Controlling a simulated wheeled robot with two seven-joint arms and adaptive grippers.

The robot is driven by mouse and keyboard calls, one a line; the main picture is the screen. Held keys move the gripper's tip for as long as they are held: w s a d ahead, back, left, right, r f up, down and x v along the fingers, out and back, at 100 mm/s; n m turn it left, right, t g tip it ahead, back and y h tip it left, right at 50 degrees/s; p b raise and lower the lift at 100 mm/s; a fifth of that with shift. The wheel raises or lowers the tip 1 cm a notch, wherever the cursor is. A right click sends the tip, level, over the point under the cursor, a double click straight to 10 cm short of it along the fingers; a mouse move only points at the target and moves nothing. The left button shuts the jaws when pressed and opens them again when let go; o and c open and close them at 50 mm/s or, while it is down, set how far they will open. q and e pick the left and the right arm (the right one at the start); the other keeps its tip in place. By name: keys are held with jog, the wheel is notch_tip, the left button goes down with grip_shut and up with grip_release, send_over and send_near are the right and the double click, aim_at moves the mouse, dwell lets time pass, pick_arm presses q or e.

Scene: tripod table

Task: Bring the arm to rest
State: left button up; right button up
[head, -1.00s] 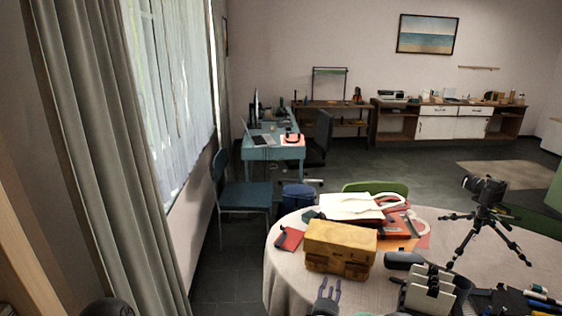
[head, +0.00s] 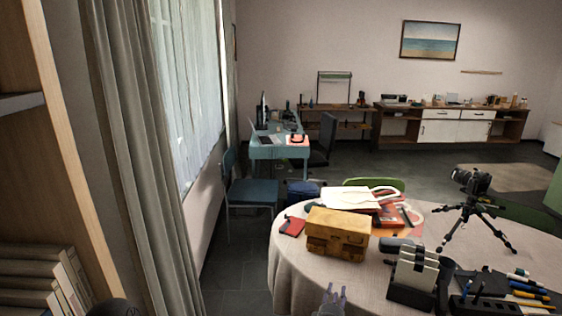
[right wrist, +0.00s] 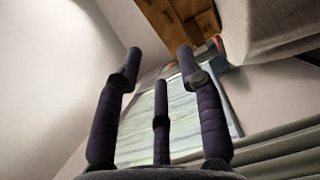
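My right gripper (head: 333,299) shows at the bottom of the head view, in front of the round table's near edge. In the right wrist view its dark fingers (right wrist: 158,70) are spread apart with nothing between them. Beyond them that view shows a window, a wall and part of the pale tablecloth. My left gripper does not show; only a dark rounded part of me is at the bottom left of the head view.
The round table (head: 290,262) carries a yellow case (head: 338,232), a tripod with a camera (head: 474,210), a black-and-white holder (head: 414,275) and pens. A bookshelf (head: 62,150) stands close on the left. Dark floor lies between the curtain (head: 140,150) and table.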

jog(key=s+a+f+m+g+y, duration=0.2)
jog(key=s+f+m+g+y, duration=0.15)
jog(key=s+f, duration=0.45)
jog(key=s+a+f+m+g+y, duration=0.3)
jog(key=s+f+m+g, duration=0.15)
jog(key=f, duration=0.45)
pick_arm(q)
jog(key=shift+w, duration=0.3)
pick_arm(e)
jog(key=s+a+f+m+g+y, duration=0.1)
jog(key=s+m+g, duration=0.3)
jog(key=s, duration=1)
jog(key=s+a+f+m+g+y, duration=0.2)
jog(key=s+a+f+m+g, duration=0.1)
jog(key=s, duration=1.1)
jog(key=shift+s+f+m+g, duration=0.15)
jog(key=shift+s+m+g, duration=0.2)
jog(key=shift+m+g, duration=0.35)
jog(key=shift+w, duration=0.1)
